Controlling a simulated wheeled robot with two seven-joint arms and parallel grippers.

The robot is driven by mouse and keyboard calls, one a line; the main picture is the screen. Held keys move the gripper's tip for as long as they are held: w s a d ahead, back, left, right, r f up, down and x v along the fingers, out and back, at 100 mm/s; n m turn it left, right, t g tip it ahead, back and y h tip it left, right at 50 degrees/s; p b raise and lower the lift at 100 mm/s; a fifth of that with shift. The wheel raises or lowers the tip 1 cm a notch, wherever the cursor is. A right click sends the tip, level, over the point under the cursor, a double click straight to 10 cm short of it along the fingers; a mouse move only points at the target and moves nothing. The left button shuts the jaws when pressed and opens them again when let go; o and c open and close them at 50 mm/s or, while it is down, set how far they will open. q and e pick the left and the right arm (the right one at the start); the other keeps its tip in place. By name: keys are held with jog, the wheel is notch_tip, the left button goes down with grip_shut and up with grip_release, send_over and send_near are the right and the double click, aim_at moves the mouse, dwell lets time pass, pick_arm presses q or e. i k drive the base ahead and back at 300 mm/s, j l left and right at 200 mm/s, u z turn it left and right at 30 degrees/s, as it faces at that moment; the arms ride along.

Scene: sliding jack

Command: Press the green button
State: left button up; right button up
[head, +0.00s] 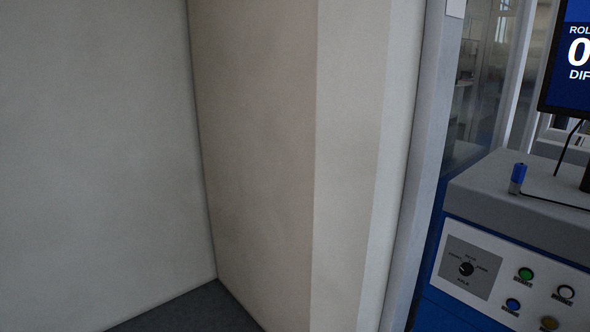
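The green button (526,274) is a small round button on the light front panel of a grey and blue console at the lower right of the head view. A white button (566,292) is to its right, a blue button (513,304) is below it, and an amber button (549,323) is at the bottom edge. Neither of my grippers shows in this view.
A black rotary knob (466,269) sits on a grey plate left of the buttons. A blue cylinder (517,178) and a monitor (568,60) stand on the console top. A pale wall (260,150) and a metal frame post (425,170) stand left of the console.

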aim_at(525, 274)
jog(key=z, duration=1.4)
